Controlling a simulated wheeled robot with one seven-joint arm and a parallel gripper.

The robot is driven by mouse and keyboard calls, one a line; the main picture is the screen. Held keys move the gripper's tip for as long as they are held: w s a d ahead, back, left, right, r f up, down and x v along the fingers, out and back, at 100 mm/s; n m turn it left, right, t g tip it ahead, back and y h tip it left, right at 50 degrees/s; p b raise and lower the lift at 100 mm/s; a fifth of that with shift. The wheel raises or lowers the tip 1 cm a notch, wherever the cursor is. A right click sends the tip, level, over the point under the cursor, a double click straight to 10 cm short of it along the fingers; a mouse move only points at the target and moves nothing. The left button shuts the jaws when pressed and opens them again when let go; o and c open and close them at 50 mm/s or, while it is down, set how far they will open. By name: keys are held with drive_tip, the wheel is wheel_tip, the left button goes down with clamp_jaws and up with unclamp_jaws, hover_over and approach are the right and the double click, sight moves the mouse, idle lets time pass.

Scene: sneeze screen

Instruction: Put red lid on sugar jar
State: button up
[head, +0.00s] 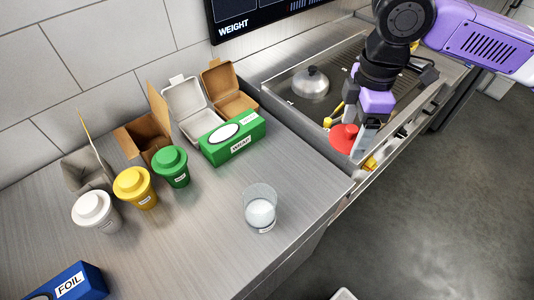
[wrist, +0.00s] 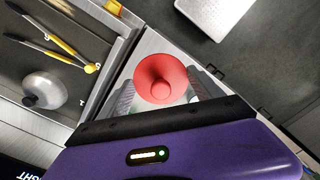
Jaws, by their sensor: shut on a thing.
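The red lid (head: 344,138) is round with a knob on top. My gripper (head: 360,138) is shut on it and points down, at the front edge of the sunken steel basin. In the wrist view the red lid (wrist: 160,78) sits between the two fingers, knob toward the camera. An open clear jar (head: 260,211) with white contents, which looks like the sugar jar, stands upright near the counter's front edge. It is left of and apart from my gripper. Its small label is too small to read.
White (head: 97,212), yellow (head: 136,188) and green (head: 171,167) lidded cups stand left of the jar. A green wrap box (head: 232,138) and open cartons are behind. The basin (head: 288,90) holds a metal dome lid (head: 311,83) and yellow-handled tools. Counter around the jar is clear.

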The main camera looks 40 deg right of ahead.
drive_tip(key=w+a+n+p, duration=0.1)
drive_tip(key=w+a+n, duration=0.2)
drive_tip(key=a+n, duration=0.5)
drive_tip(key=w+a+n+p, duration=0.1)
drive_tip(key=w+a+n, duration=0.2)
drive_tip(key=a+n, duration=0.6)
drive_tip(key=a, duration=0.3)
drive_tip(key=shift+a+r+n, duration=0.2)
drive_tip(key=shift+a+n, duration=0.1)
drive_tip(key=shift+a, duration=0.05)
drive_tip(key=shift+w, duration=0.1)
wheel_tip(320, 180, down, 7)
drive_tip(key=b, duration=0.4)
drive_tip(key=shift+f+b, duration=0.9)
drive_tip(key=shift+f, duration=0.15)
idle(1.0)
drive_tip(key=shift+r, duration=0.1)
drive_tip(key=o, duration=1.4)
